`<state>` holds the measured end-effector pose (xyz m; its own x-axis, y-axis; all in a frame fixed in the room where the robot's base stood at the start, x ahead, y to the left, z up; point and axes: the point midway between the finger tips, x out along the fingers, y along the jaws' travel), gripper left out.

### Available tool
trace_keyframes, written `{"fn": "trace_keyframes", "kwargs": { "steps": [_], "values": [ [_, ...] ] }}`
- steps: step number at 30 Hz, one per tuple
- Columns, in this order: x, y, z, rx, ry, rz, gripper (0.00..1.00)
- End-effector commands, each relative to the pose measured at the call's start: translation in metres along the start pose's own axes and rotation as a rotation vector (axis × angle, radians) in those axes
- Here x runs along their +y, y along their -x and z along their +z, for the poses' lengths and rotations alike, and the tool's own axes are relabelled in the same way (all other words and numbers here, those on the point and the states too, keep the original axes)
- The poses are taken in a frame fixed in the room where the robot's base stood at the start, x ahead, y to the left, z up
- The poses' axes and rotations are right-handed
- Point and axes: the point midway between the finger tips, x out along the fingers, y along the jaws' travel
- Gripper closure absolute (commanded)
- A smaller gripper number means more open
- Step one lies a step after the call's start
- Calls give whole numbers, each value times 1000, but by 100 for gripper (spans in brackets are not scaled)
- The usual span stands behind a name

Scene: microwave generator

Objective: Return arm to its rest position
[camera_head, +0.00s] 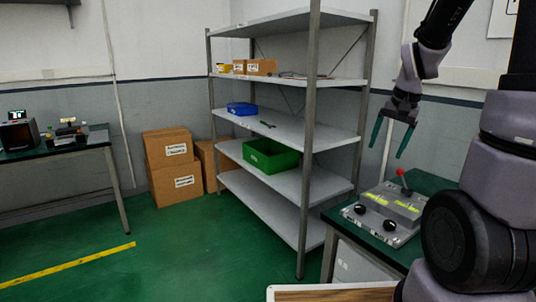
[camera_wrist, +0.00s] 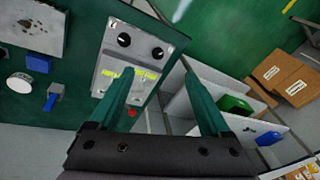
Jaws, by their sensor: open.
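My gripper (camera_head: 389,141) hangs at the upper right in the head view, its two green fingers pointing down and spread apart with nothing between them. In the wrist view my gripper (camera_wrist: 163,92) is also open and empty. Below it, apart from it, a grey control box (camera_head: 385,213) with black knobs, yellow labels and a red-tipped lever (camera_head: 403,182) sits on a green-topped table (camera_head: 432,183). The control box also shows in the wrist view (camera_wrist: 112,62). My arm links cover part of the table's right side.
A grey metal shelf (camera_head: 283,189) stands left of the gripper, holding a green bin (camera_head: 270,155) and a blue bin (camera_head: 241,109). Cardboard boxes (camera_head: 168,165) stand on the floor. Another table (camera_head: 60,150) is at the far left. The green floor (camera_head: 190,245) in front is clear.

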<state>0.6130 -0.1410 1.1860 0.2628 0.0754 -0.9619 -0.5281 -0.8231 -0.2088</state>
Motion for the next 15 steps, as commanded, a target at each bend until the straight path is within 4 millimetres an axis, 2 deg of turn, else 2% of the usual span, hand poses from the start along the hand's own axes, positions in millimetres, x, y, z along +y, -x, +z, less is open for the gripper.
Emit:
{"fn": "trace_keyframes", "kwargs": {
  "steps": [1, 6, 12, 15],
  "values": [
    [-7, 23, 9, 31, 22, -31, 19],
    [-22, 82, 47, 105, 88, -112, 19],
    [-26, 136, 96, 191, 166, -193, 19],
    [-25, 152, 116, 225, 194, -222, 19]
  ]
}}
